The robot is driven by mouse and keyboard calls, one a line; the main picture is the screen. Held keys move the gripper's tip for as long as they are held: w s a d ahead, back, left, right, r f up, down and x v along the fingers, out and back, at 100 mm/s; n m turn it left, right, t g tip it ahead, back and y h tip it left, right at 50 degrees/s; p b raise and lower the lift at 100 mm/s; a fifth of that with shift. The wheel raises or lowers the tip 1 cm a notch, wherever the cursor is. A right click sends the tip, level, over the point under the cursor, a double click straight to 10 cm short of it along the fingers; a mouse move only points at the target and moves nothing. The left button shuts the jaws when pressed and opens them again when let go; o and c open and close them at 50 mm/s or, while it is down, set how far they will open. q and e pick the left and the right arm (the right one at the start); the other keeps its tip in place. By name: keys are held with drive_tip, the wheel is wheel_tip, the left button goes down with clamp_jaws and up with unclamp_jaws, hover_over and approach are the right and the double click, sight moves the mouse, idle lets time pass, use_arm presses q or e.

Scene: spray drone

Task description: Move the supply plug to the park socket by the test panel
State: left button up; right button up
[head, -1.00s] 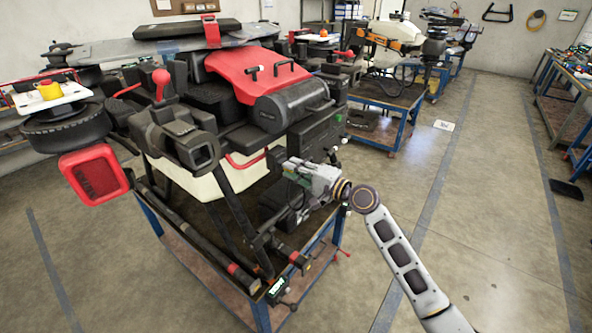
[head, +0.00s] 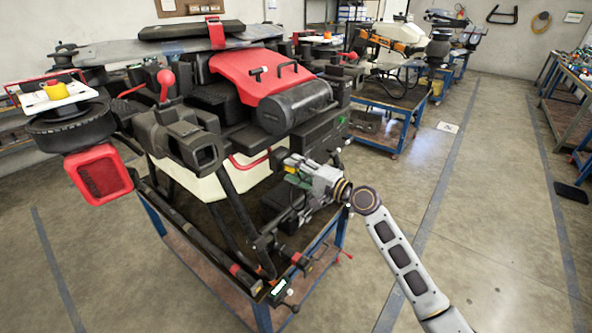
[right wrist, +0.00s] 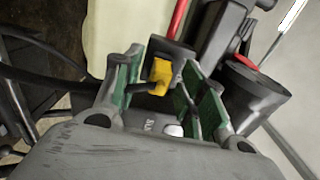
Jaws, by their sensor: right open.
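A yellow plug (right wrist: 160,76) with a dark cable running off to the left shows in the right wrist view, against a dark housing. I take it for the supply plug. My right gripper (right wrist: 163,62) is open, with its green-padded fingers on either side of the plug; I cannot tell whether they touch it. In the head view my right gripper (head: 296,174) is at the near right side of the drone, beside the dark box, and hides most of the plug. I cannot make out the park socket. My left gripper is not in view.
The large drone (head: 260,75) with its red cover stands on a blue-framed cart (head: 250,300). A dark box (head: 320,135) with a small green light is just above my gripper. Black landing-gear tubes are close below.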

drive_tip(key=shift+d, duration=0.1)
drive_tip(key=v, duration=1.1)
drive_tip(key=shift+s+d, duration=0.25)
drive_tip(key=shift+d, duration=0.05)
idle(1.2)
